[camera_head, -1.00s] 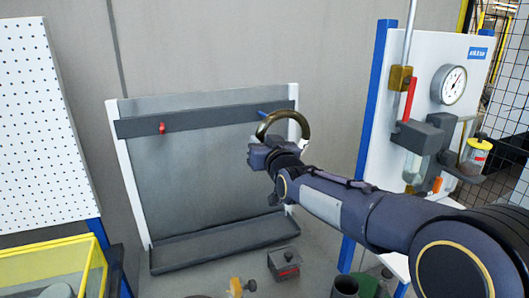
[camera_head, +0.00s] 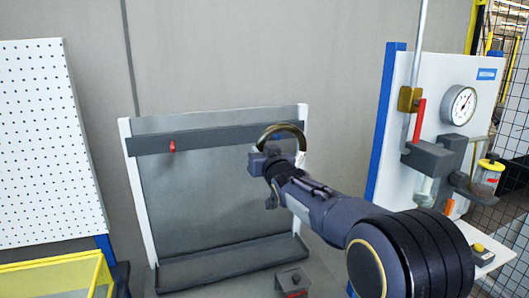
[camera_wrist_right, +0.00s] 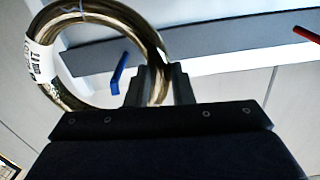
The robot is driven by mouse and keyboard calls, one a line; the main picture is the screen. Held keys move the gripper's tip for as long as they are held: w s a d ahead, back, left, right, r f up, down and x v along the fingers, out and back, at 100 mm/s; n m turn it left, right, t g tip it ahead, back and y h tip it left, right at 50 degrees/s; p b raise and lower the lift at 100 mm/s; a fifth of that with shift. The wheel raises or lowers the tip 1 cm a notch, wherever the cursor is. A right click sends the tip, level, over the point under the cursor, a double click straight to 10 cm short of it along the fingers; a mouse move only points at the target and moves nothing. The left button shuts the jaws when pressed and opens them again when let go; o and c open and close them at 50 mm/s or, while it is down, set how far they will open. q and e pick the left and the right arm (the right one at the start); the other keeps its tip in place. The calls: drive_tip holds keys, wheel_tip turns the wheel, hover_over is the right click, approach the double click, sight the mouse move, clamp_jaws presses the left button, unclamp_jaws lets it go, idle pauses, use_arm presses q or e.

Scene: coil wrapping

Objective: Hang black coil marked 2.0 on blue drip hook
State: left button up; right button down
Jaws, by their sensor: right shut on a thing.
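My right gripper (camera_head: 272,152) is shut on a dark, brassy ring-shaped coil (camera_head: 285,129) in front of the right end of the rack's dark bar. In the right wrist view, the fingers (camera_wrist_right: 158,85) grip the coil's right side (camera_wrist_right: 140,28), and a white label shows on its left side; its print is not readable. The blue hook (camera_wrist_right: 119,74) appears within the ring's opening there, but I cannot tell whether it passes through. In the head view the blue hook is hidden behind the coil and gripper. My left gripper is out of view.
A red hook (camera_head: 172,146) sits on the left part of the bar (camera_head: 215,138). A pegboard (camera_head: 45,140) and yellow-edged bin (camera_head: 60,280) stand left. A gauge panel (camera_head: 430,80) stands right. A small dark box (camera_head: 292,281) is below.

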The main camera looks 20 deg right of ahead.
drive_tip(key=shift+w+d+r+p, duration=0.15)
drive_tip(key=shift+w+p, duration=1.85)
drive_tip(key=shift+w, duration=0.3)
drive_tip(key=shift+w+f+b, duration=0.1)
drive_tip(key=shift+f+b, duration=1.15)
drive_tip(key=shift+b, duration=0.1)
